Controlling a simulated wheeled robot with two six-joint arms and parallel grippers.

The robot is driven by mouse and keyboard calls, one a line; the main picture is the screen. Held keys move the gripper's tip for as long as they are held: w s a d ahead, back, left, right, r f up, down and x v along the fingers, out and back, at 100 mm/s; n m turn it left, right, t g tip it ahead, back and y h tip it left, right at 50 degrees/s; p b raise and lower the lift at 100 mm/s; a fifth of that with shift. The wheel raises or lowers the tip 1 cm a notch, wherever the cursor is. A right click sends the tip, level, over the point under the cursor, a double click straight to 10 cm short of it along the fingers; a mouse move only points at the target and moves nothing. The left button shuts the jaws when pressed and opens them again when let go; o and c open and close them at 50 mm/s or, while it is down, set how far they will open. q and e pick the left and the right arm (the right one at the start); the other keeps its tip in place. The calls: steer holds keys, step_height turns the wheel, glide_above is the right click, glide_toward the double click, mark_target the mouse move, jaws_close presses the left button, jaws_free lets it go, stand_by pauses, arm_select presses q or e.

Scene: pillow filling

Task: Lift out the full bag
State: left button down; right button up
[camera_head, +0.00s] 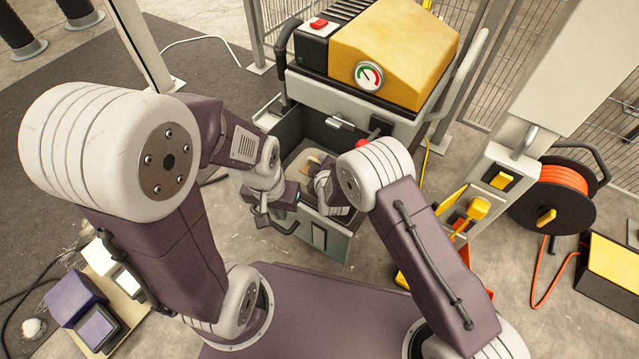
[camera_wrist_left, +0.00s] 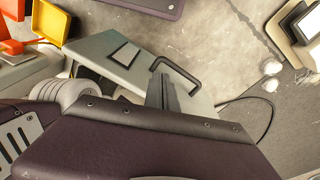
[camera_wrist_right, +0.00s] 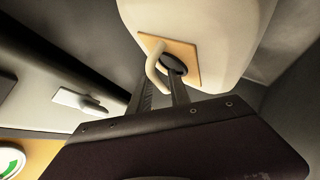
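The full bag (camera_head: 296,163) is a cream sack in the open drawer (camera_head: 338,240) of the yellow-topped machine. In the right wrist view the bag (camera_wrist_right: 225,40) shows a tan collar plate (camera_wrist_right: 185,58) with a dark round opening and a cream looped tab (camera_wrist_right: 155,66). My right gripper (camera_head: 326,192) reaches into the drawer. In its wrist view its fingers (camera_wrist_right: 160,92) are apart, with the tab's lower end between them; contact is unclear. My left gripper (camera_head: 278,222) is outside the drawer front. Its fingers (camera_wrist_left: 164,78) look closed together beside the black drawer handle (camera_wrist_left: 180,72), whose bar remains visible.
The machine (camera_head: 395,50) has a gauge and a red button and stands right behind the drawer. An orange cable reel (camera_head: 555,200) and a yellow-topped box (camera_head: 612,270) stand at the right. Purple boxes (camera_head: 75,297) lie at the lower left.

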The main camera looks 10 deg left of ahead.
steer(key=shift+r, duration=0.1)
jaws_close()
stand_by(1.1)
steer(key=shift+r, duration=0.1)
